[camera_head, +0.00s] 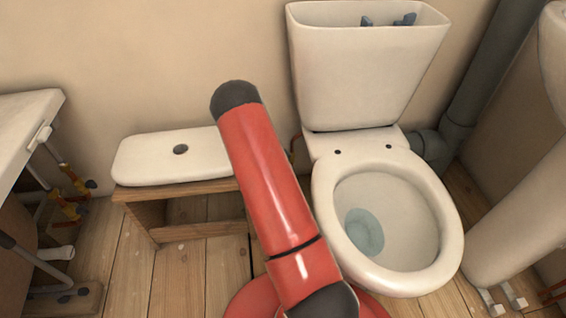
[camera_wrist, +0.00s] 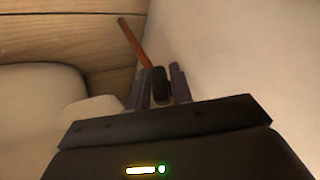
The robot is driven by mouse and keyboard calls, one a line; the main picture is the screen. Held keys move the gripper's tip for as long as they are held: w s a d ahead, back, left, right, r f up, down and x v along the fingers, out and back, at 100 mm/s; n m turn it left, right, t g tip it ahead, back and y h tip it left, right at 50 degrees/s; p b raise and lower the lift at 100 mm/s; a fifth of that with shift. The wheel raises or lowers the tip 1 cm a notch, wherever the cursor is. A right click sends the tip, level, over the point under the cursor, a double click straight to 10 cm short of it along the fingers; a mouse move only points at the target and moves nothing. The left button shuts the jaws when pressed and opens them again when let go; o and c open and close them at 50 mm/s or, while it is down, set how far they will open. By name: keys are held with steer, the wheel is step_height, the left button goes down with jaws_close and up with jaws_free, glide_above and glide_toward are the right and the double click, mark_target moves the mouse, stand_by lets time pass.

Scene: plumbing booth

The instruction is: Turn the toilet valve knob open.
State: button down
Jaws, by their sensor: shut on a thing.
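In the wrist view my gripper (camera_wrist: 160,78) is shut on a small dark valve knob (camera_wrist: 159,90), with one finger on each side of it. A copper pipe (camera_wrist: 132,40) runs up and left from behind the knob. In the head view the knob and my gripper are hidden behind my red arm. The toilet (camera_head: 440,225) stands just right of my arm, its bowl open with water inside. Its cistern (camera_head: 362,80) is uncovered at the top. I cannot tell how far the knob is turned.
The cistern lid (camera_head: 165,160) lies on a low wooden stool (camera_head: 200,232) left of my arm. A grey waste pipe (camera_head: 475,90) runs up the wall on the right. A white basin unit (camera_head: 22,135) with pipes stands at the left edge. Wooden floor (camera_head: 120,265) shows between.

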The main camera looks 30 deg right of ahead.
steer(key=shift+d+r, duration=0.1)
steer(key=shift+d, duration=0.15)
steer(key=c, duration=1.4)
jaws_free()
steer(key=shift+a, duration=0.1)
